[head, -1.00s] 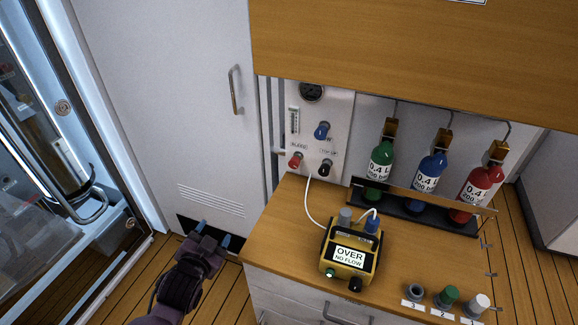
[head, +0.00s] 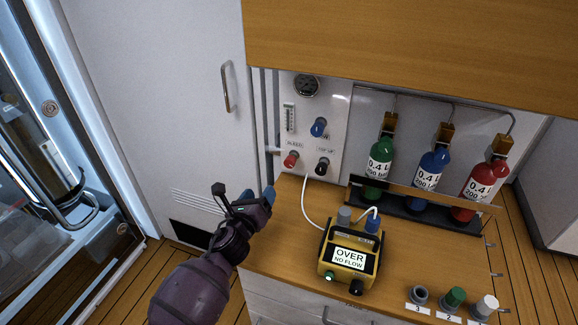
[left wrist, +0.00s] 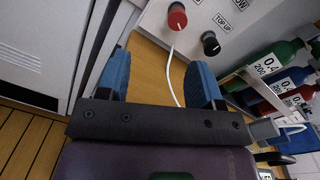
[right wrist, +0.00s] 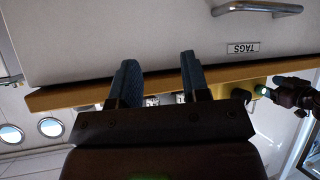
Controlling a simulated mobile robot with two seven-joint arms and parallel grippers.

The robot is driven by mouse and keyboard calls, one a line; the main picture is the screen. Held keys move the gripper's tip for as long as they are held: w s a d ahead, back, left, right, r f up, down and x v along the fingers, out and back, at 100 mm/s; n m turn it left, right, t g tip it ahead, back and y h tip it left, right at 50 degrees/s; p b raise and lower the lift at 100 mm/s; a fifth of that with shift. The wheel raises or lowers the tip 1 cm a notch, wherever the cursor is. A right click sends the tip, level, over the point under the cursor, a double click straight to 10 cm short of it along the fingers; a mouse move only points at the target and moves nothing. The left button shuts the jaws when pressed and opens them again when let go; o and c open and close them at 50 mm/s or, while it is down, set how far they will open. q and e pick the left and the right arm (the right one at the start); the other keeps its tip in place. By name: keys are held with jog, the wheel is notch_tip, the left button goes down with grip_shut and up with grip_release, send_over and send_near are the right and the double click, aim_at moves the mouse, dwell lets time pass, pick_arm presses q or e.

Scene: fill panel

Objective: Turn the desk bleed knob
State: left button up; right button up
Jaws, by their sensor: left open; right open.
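The red bleed knob (head: 291,159) sits at the lower left of the white wall panel (head: 302,123), under a small label that seems to read BLEED. It also shows at the top of the left wrist view (left wrist: 177,18), with a white pointer mark. My left gripper (head: 266,197) is open and empty over the desk's left edge, below and left of the knob and apart from it. In the left wrist view the knob lies beyond the gap between its blue fingers (left wrist: 163,78). My right gripper (right wrist: 161,78) is open and empty, below the desk top by a drawer front.
A black top-up knob (head: 322,167) is right beside the red one, with a blue knob (head: 319,127) above. A white hose runs down to a yellow meter (head: 349,257) reading OVER, NO FLOW. Green, blue and red bottles (head: 476,190) stand at right. A wooden cabinet (head: 410,45) overhangs.

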aim_at(289, 164)
pick_arm(q)
jog(key=w+d+m, duration=0.1)
jog(key=m, duration=0.1)
jog(key=w+d+m+h, duration=0.1)
jog(key=m, duration=0.2)
jog(key=w+d+m, duration=0.1)
jog(key=m, duration=0.2)
jog(key=shift+w+d+h+b, duration=0.1)
jog(key=shift+d+h+b, duration=0.2)
jog(key=shift+b, duration=0.1)
jog(key=shift+w+d, duration=0.25)
jog(key=shift+w, duration=0.3)
jog(key=b+x, duration=0.1)
jog(key=x, duration=0.3)
jog(key=b+x, duration=0.1)
jog(key=x, duration=0.3)
jog(key=shift+f+b, duration=0.2)
jog(key=shift+b, duration=0.2)
jog(key=shift+x, duration=0.75)
jog(key=shift+r, duration=0.2)
jog(key=c, duration=0.9)
jog(key=shift+m, duration=0.5)
